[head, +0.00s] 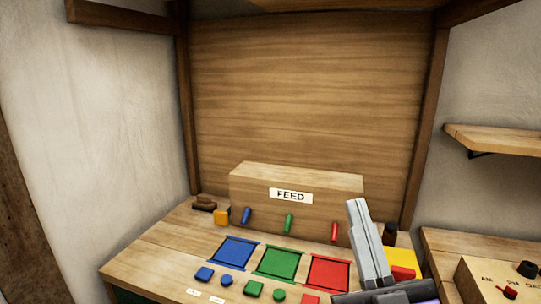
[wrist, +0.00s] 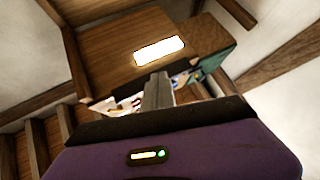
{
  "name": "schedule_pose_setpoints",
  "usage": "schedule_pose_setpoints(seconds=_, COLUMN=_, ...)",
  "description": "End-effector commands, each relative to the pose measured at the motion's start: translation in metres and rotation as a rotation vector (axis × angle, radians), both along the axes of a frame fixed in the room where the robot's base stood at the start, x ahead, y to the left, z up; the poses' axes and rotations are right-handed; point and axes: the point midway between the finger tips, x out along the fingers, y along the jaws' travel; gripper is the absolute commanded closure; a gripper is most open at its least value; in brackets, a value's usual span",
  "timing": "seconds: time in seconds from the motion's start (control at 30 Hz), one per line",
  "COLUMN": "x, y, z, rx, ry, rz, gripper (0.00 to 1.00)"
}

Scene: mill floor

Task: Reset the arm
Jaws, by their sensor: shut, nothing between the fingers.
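My gripper (head: 365,240) is in the lower right of the head view, raised in front of the right end of the workbench. Its grey fingers point up and are together, with nothing between them. In the wrist view the shut fingers (wrist: 158,90) stand in the middle, above a dark and purple housing. It is held apart from the bench, and it hides part of the bench's right side.
A wooden box labelled FEED (head: 300,180) with blue, green and red levers stands on the bench (head: 150,262). Blue (head: 234,252), green (head: 280,263) and red (head: 328,272) squares lie before it. A shelf (head: 500,140) and a control box (head: 490,285) are at right.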

Motion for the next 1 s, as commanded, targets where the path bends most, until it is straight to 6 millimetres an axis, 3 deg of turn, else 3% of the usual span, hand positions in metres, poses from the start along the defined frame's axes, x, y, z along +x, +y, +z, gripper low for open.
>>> schedule_pose_setpoints(seconds=0.03, x=-0.008, y=-0.004, z=-0.024, rx=-0.009, ry=0.043, rz=0.004, gripper=1.0)
schedule_pose_setpoints(seconds=0.1, x=-0.02, y=-0.009, z=-0.05, rx=-0.012, ry=0.089, rz=0.015, gripper=1.0)
schedule_pose_setpoints(seconds=0.4, x=-0.085, y=-0.033, z=-0.148, rx=0.002, ry=0.307, rz=0.032, gripper=1.0)
schedule_pose_setpoints(seconds=0.7, x=-0.165, y=-0.058, z=-0.225, rx=0.062, ry=0.554, rz=0.016, gripper=1.0)
schedule_pose_setpoints(seconds=1.0, x=-0.257, y=-0.077, z=-0.285, rx=0.136, ry=0.836, rz=-0.042, gripper=1.0)
